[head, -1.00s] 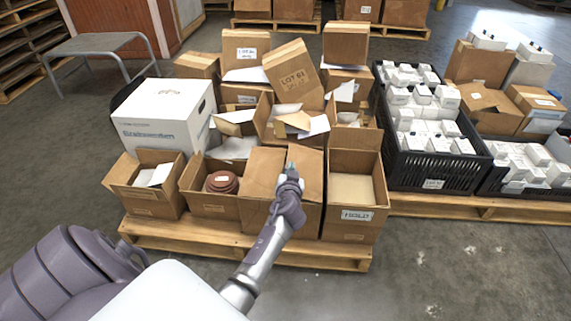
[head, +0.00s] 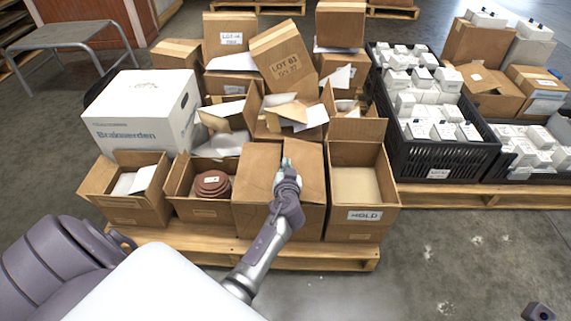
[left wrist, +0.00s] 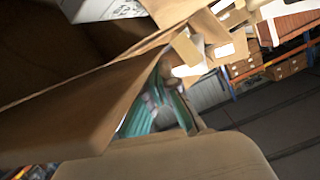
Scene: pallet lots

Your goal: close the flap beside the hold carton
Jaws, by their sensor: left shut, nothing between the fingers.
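The hold carton (head: 364,222) stands open at the front right of the near pallet, its label facing me. The carton directly left of it (head: 262,218) has brown flaps over its top, a left flap (head: 257,165) and a right flap (head: 309,165). My left gripper (head: 287,163) is shut and empty at the seam between these flaps; contact is unclear. In the left wrist view its teal fingertips (left wrist: 160,108) show beside a large tilted brown cardboard panel (left wrist: 75,115). A dark part in the bottom right corner may belong to my right arm; its jaws cannot be made out.
An open carton with a reddish-brown round item (head: 212,184) stands left of the flapped carton. A white box (head: 140,115) and stacked cartons stand behind. A black crate of white boxes (head: 440,155) is on the right. The floor at the lower right is mostly clear.

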